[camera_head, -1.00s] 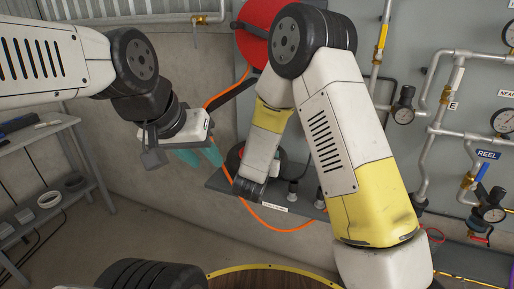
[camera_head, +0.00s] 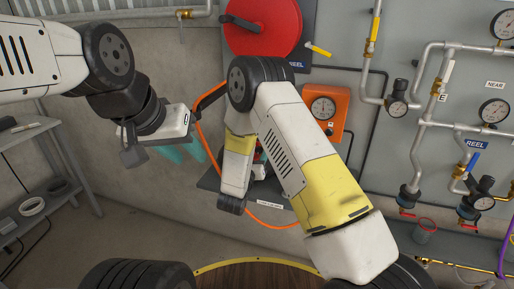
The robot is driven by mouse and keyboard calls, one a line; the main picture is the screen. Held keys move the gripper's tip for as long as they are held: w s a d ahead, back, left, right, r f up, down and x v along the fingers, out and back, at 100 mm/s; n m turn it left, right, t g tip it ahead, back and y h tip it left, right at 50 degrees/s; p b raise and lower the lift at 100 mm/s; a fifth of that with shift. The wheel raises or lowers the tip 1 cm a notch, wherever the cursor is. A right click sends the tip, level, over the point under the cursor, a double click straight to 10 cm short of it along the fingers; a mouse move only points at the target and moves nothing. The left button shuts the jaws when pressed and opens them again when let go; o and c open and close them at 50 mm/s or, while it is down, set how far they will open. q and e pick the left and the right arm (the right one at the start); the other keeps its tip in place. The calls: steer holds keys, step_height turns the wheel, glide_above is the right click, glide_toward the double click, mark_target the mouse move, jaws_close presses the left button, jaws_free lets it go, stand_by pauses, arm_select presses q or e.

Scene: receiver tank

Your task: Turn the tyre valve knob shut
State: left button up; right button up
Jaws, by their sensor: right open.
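Several valves sit on the pipework of the grey wall panel, and I cannot tell for sure which knob is the tyre one. A label ending in E (camera_head: 442,97) is partly covered by a pipe. My left gripper (camera_head: 182,152) has pale teal fingers and hangs at the left, in front of the concrete wall and away from the valves. Its exact opening is unclear. My right arm folds across the middle; its wrist end, with the open right gripper (camera_head: 232,203), points down by the grey shelf. Its fingers are hidden and it is apart from the valves at the right.
A red hose reel (camera_head: 262,25) and an orange gauge box (camera_head: 338,108) are on the wall, with an orange hose (camera_head: 265,222) below. Gauges (camera_head: 494,110) and red-handled valves (camera_head: 408,200) fill the right side. A grey rack (camera_head: 75,175) stands at the left.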

steer(key=shift+w, duration=0.2)
jaws_close()
